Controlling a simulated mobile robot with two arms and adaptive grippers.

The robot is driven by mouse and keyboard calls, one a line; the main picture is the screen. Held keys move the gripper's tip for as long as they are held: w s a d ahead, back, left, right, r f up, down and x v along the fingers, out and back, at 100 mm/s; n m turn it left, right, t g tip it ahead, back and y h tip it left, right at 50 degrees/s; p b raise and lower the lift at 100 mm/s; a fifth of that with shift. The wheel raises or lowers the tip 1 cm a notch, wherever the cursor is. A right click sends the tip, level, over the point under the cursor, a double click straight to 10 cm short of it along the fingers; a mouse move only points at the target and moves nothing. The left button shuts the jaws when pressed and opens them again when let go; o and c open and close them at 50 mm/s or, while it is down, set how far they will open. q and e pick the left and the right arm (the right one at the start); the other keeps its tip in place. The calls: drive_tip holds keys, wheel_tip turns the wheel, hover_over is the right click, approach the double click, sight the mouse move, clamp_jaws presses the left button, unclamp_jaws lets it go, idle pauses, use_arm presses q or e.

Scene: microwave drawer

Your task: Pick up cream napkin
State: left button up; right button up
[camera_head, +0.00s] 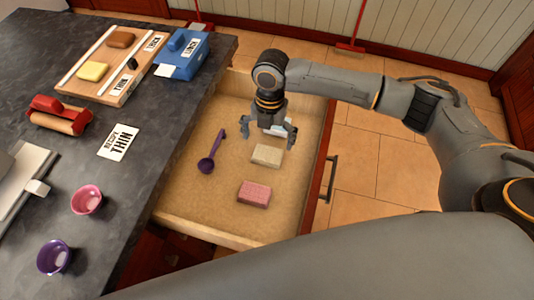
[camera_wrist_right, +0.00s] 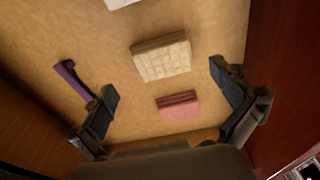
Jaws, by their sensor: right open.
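The cream napkin (camera_head: 267,155) is a small folded block lying flat in the open drawer (camera_head: 185,222). In the right wrist view the cream napkin (camera_wrist_right: 163,60) lies ahead of and between the spread fingers, clear of both. My right gripper (camera_head: 268,140) is open and empty, above the drawer and just behind the cream napkin in the head view. It also shows in the right wrist view (camera_wrist_right: 168,108). My left gripper cannot be made out in either view.
A pink napkin (camera_head: 254,194) and a purple scoop (camera_head: 212,152) lie near the cream one. A white item (camera_head: 275,130) is partly behind my gripper. The drawer walls surround them. The dark counter (camera_head: 150,185) on the left holds bowls, a board and boxes.

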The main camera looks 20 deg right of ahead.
sight(268, 153)
drive_tip(key=f, duration=0.2)
drive_tip(key=s+f, duration=0.1)
drive_tip(key=f, duration=0.1)
drive_tip(key=shift+a+f+p, duration=0.15)
drive_tip(key=shift+f+p, duration=0.1)
drive_tip(key=shift+p, duration=0.05)
drive_tip(key=shift+f, duration=0.2)
drive_tip(key=shift+c, duration=0.6)
use_arm(q)
drive_tip(key=shift+w+r, duration=0.4)
drive_tip(key=shift+w, duration=0.2)
use_arm(e)
drive_tip(key=c, duration=0.9)
